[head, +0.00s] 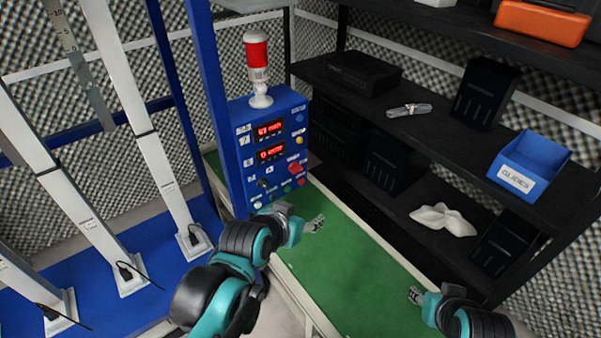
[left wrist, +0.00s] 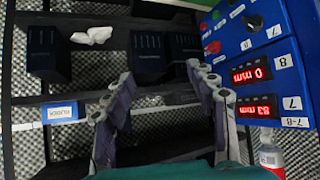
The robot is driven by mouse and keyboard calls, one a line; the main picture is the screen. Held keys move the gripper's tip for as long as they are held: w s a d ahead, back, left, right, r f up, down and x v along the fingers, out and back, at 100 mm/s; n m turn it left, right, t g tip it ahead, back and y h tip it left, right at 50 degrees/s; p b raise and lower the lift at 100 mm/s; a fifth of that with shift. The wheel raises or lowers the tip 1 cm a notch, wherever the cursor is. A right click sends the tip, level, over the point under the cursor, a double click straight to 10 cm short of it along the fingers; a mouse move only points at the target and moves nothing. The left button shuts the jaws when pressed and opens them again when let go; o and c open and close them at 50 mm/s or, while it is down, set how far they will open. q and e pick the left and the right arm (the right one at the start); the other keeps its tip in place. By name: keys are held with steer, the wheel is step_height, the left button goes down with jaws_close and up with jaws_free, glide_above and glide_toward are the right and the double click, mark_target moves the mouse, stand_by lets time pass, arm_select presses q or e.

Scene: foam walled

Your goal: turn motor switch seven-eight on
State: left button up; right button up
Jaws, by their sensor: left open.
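A blue control box (head: 240,160) stands at the far end of the green bench. It has red lit displays, a large red button (head: 295,169), a black knob (head: 263,183) and small coloured buttons below. I cannot tell which control is switch seven-eight. My left gripper (head: 314,225) is open and empty, in front of and below the box, apart from it. My right gripper (head: 416,296) is over the bench.
A red and white beacon (head: 257,66) stands on the box. Black shelves (head: 440,120) on the right hold dark bins, a blue bin (head: 533,160) and a white object (head: 443,219). White posts (head: 126,95) stand on the left. The green bench top (head: 345,262) is mostly clear.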

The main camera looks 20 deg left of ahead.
mark_target(299, 171)
arm_select(q)
steer(key=w+d+r+n+t+y+p, duration=0.1)
steer(key=w+d+r+n+t+y, duration=0.15)
steer(key=w+r+t, duration=0.7)
steer(key=w+d+r+n+t+y+p, duration=0.1)
steer(key=w+d+r+p, duration=0.2)
steer(key=w, duration=1.3)
steer(key=s+a+f+n+g+y, duration=0.1)
steer(key=a+f+n+g+y, duration=0.2)
steer(key=f, duration=0.5)
steer(key=s+a+f+n+g+y, duration=0.1)
steer(key=a+f+n+g+y, duration=0.15)
steer(key=f+y, duration=0.45)
steer(key=s+a+f+n+g+y, duration=0.1)
steer(key=f+n+g+y, duration=0.25)
steer(key=f, duration=0.65)
steer(key=shift+m+g+h, duration=0.25)
steer(key=shift+g+h, duration=0.1)
steer(key=shift+h, duration=0.05)
steer(key=x, duration=0.2)
steer(key=b+x, duration=0.1)
steer(key=x, duration=0.5)
steer(key=shift+s+a+f, duration=0.15)
steer(key=shift+s+f, duration=0.05)
steer(key=shift+f, duration=0.2)
steer(key=c, duration=1.2)
